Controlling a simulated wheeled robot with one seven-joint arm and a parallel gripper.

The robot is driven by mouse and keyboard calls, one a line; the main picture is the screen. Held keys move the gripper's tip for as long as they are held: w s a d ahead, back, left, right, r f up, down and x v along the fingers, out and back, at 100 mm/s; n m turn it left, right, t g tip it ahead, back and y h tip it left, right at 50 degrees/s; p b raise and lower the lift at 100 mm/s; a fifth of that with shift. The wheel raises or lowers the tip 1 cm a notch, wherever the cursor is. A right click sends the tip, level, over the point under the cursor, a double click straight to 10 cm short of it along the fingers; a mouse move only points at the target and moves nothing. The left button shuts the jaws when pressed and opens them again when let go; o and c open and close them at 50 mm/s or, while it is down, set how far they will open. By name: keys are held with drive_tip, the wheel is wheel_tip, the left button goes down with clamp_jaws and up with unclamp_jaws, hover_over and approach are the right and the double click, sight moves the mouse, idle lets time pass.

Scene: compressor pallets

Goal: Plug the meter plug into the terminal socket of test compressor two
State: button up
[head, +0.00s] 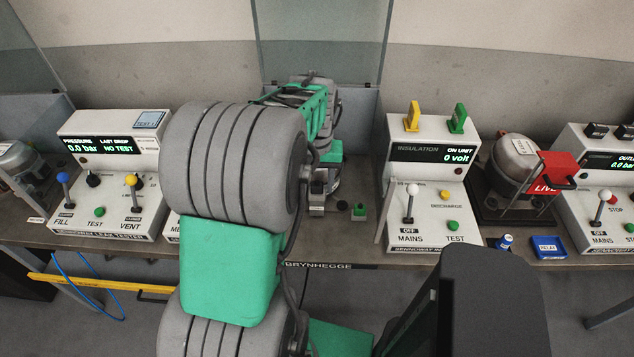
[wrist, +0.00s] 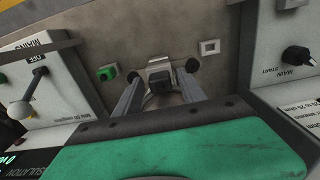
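My gripper (wrist: 163,71) points down at the bench, with its two fingers apart. A small black block in a grey metal housing (wrist: 160,66) sits between the fingers, and gaps show on both sides. It may be the meter plug in a holder, but I cannot tell for sure. In the head view my gripper is low over the bench behind my arm, largely hidden. A compressor (head: 515,160) with a red LIVE cover stands at the right. Another compressor (head: 16,160) is at the far left. I cannot read which is number two, and no terminal socket is clear.
The insulation tester (head: 429,218) stands to the right, the leak tester (head: 110,205) to the left. A pale square fitting (wrist: 208,47) lies on the bench. A blue tray (head: 548,248) is at right.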

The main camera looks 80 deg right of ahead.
sight(317, 182)
drive_tip(key=shift+o, duration=0.3)
wheel_tip(317, 182, up, 8)
drive_tip(key=shift+f+b, duration=0.1)
drive_tip(key=shift+b, duration=0.3)
